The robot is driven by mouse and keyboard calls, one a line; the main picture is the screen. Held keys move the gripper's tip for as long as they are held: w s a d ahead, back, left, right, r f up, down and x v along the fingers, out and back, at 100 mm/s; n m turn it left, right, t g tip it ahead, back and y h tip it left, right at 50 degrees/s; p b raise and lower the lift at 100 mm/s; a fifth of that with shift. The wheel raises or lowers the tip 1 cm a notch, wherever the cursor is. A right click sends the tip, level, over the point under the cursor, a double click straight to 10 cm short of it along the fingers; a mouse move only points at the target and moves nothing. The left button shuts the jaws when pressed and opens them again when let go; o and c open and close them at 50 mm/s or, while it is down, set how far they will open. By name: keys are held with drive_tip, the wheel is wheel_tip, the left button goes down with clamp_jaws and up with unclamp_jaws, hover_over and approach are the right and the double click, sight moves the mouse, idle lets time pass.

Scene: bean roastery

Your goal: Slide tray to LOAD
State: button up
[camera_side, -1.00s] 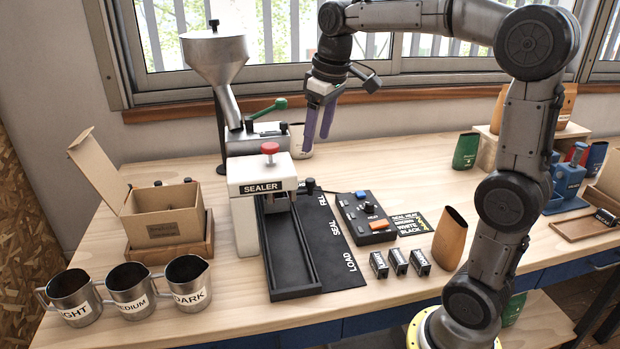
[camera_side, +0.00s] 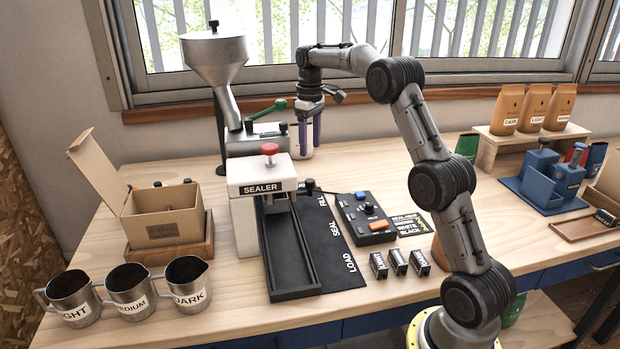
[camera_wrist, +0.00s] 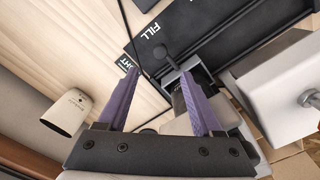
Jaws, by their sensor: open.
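The black track (camera_side: 296,277) runs forward from under the white sealer (camera_side: 262,178), beside a dark strip (camera_side: 345,272) lettered FILL, SEAL and LOAD. A black knob (camera_side: 310,185) on a short rod stands by FILL, at the far end; in the wrist view the knob (camera_wrist: 160,52) joins a grey piece that seems to be the tray (camera_wrist: 196,68). The tray's body is mostly hidden behind the sealer in the side view. My gripper (camera_side: 310,150) is open and empty, its purple fingers pointing down behind the knob. In the wrist view the knob appears just beyond my gripper's fingertips (camera_wrist: 161,72).
A hopper machine (camera_side: 216,60) with a green lever stands behind the sealer. A button box (camera_side: 361,217) and several small labelled blocks (camera_side: 398,262) sit right of the strip. Metal jugs (camera_side: 132,290) stand front left.

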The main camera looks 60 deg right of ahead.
sight(310, 180)
wheel_tip(310, 180, down, 11)
drive_tip(key=shift+f, duration=0.1)
idle(0.3)
clamp_jaws()
idle(1.4)
